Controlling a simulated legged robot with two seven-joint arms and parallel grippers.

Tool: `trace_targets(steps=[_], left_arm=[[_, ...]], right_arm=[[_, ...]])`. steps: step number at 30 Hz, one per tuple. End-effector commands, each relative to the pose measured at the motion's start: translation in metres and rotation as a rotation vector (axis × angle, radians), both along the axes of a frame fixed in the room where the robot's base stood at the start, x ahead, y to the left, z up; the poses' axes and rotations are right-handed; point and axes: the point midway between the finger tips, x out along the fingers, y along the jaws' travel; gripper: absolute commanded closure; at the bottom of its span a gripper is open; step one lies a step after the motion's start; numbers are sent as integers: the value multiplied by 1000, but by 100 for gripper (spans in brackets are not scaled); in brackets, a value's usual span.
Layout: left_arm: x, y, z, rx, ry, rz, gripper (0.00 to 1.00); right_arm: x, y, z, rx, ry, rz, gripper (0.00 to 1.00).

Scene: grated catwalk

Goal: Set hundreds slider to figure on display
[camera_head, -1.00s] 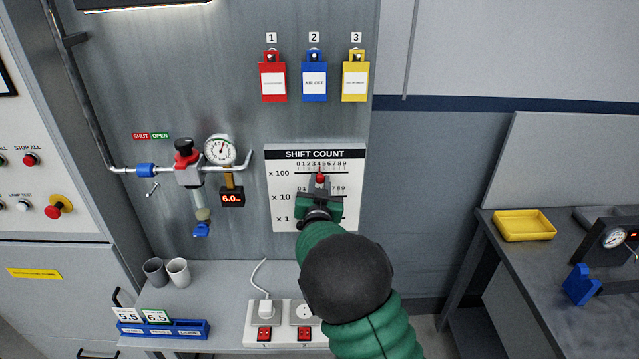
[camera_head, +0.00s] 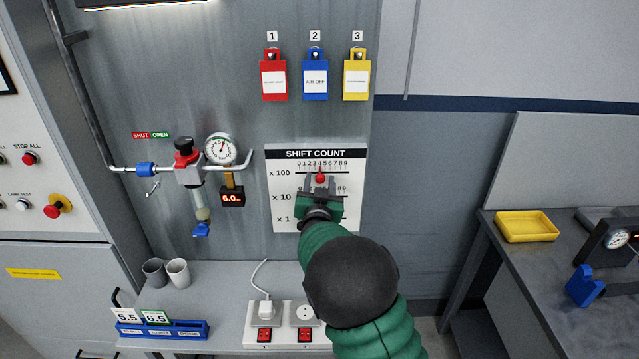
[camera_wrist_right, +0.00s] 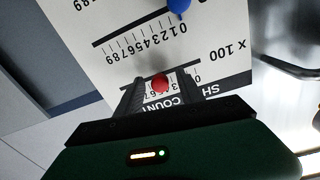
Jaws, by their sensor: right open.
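The white SHIFT COUNT board (camera_head: 278,205) hangs on the grey wall with slider rows marked x 100, x 10 and x 1. The red knob (camera_head: 320,179) of the x 100 row stands near the middle of its scale; its exact digit is hard to read. My right gripper (camera_head: 320,188) is open just in front of it. In the right wrist view the red knob (camera_wrist_right: 160,83) lies between the spread fingers (camera_wrist_right: 161,95), with a gap on each side. A blue knob (camera_wrist_right: 178,6) shows on another row. My gripper hides the lower rows in the head view. My left gripper is out of view.
A small black display (camera_head: 232,198) reads about 6.0 under the round gauge (camera_head: 220,149) to the left. Three coloured tags hang above the board. A shelf below holds two cups (camera_head: 177,272) and a socket strip (camera_head: 284,322). A bench with a yellow tray (camera_head: 525,226) stands right.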

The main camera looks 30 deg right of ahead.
Motion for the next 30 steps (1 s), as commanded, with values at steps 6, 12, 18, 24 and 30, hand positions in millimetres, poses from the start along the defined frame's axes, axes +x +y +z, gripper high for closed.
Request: trace_targets(steps=[6, 12, 18, 24, 30], left_arm=[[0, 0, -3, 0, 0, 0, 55], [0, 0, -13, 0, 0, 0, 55], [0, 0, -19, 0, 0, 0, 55], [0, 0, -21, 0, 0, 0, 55], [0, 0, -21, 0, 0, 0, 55]], right_arm=[[-8, 6, -1, 2, 1, 2, 55], [-48, 34, -3, 2, 0, 4, 55], [-97, 67, -2, 2, 0, 4, 55], [-129, 89, -2, 1, 1, 2, 55], [-138, 94, -2, 0, 2, 0, 55]])
